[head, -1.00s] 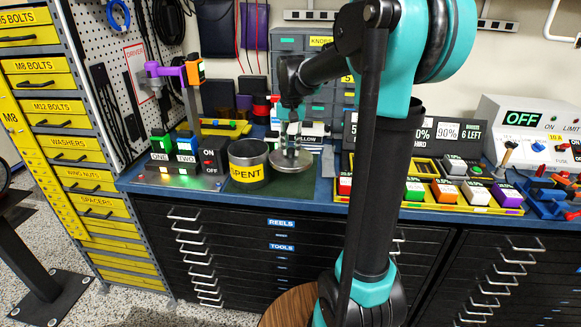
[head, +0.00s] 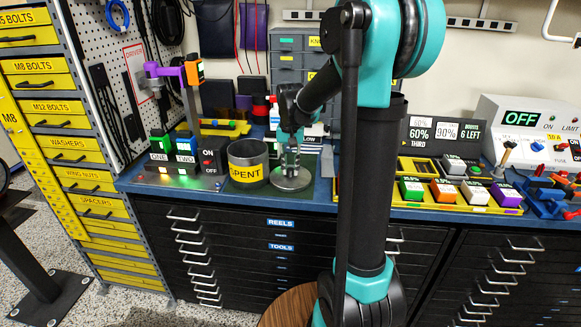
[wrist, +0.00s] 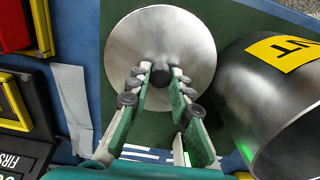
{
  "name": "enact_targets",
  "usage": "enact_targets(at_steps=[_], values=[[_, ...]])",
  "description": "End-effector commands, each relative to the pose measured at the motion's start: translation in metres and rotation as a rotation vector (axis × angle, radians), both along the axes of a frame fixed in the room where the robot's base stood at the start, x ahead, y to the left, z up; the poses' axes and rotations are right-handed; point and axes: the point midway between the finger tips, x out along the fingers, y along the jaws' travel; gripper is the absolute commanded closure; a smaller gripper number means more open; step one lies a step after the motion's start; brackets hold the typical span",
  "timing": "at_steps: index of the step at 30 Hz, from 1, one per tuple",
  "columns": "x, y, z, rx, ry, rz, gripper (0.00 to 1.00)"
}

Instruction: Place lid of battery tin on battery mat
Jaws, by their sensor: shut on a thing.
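The lid (head: 291,183) is a round, flat metal disc with a dark knob at its centre. In the wrist view the lid (wrist: 195,45) is seen from above. My gripper (head: 291,164) is shut on the knob, and its fingertips (wrist: 160,72) pinch it from both sides. The lid is level, low over the dark green mat (wrist: 250,25), to the right of the battery tin. Whether it touches the mat I cannot tell. The open tin (head: 247,173) has a yellow SPENT label and stands upright; it also shows in the wrist view (wrist: 240,90).
A lit switch panel (head: 185,165) is left of the tin. Right of my arm stands a yellow tray (head: 410,208) with several coloured blocks. Grey drawers (head: 290,70) are behind. A pale strip (wrist: 72,105) lies on the blue bench beside the mat.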

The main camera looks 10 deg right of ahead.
Motion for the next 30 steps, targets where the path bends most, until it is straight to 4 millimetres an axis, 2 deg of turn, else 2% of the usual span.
enact_targets(at_steps=[3, 4, 9, 20, 23, 30], values=[[0.000, 0.000, -0.004, 0.000, 0.000, 0.000, 1.00], [0.000, 0.000, -0.003, 0.000, 0.000, 0.000, 0.77], [0.000, 0.000, -0.003, 0.000, 0.000, 0.000, 0.59], [0.000, 0.000, 0.002, 0.000, 0.000, 0.000, 0.59], [0.000, 0.000, 0.013, 0.000, 0.000, 0.000, 0.59], [0.000, 0.000, 0.060, 0.000, 0.000, 0.000, 0.59]])
